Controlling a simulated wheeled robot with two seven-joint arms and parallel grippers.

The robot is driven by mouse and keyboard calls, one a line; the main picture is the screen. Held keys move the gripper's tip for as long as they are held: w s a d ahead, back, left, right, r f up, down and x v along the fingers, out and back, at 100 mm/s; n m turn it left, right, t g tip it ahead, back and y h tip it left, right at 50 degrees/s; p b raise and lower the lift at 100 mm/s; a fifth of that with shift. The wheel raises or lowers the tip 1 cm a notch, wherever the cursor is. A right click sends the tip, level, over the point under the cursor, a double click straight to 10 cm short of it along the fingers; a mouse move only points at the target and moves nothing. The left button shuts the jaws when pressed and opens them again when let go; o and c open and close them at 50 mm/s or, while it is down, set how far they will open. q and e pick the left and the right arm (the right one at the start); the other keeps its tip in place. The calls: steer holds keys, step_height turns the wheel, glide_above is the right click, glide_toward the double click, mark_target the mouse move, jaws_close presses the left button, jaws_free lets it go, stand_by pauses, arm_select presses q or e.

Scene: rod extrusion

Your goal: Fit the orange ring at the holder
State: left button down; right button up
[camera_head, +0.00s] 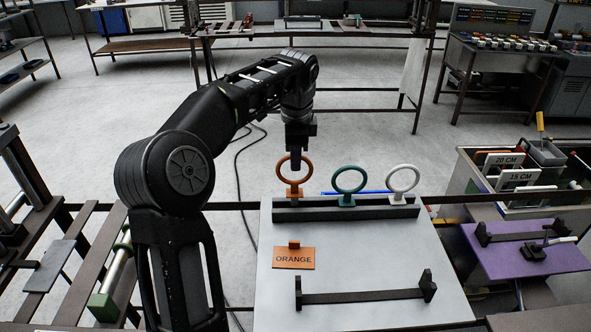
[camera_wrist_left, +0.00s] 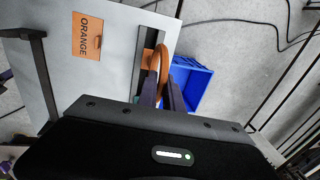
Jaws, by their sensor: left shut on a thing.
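The orange ring (camera_head: 292,190) stands upright at the left end of a long dark rack (camera_head: 375,212), its foot at the rack; I cannot tell whether it is fully seated. My left gripper (camera_head: 296,164) points down from above and is shut on the orange ring. In the left wrist view the orange ring (camera_wrist_left: 155,66) shows between the fingers of the left gripper (camera_wrist_left: 168,92). A low dark holder (camera_head: 365,295) with an upright at each end lies near the front of the white table, empty. My right gripper is not in view.
A teal ring (camera_head: 347,200) and a white ring (camera_head: 400,198) stand in the same rack to the right. The white tabletop (camera_head: 385,250) is bare between rack and holder. A blue crate (camera_wrist_left: 197,82) sits beyond the table.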

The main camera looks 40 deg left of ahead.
mark_target(295, 183)
arm_select(q)
step_height(295, 183, down, 2)
steer(key=shift+f+p, duration=0.25)
steer(key=shift+p, duration=0.25)
steer(key=shift+f, duration=0.35)
steer(key=shift+f, duration=0.15)
steer(key=c, duration=1.5)
jaws_free()
steer(key=shift+f, duration=0.1)
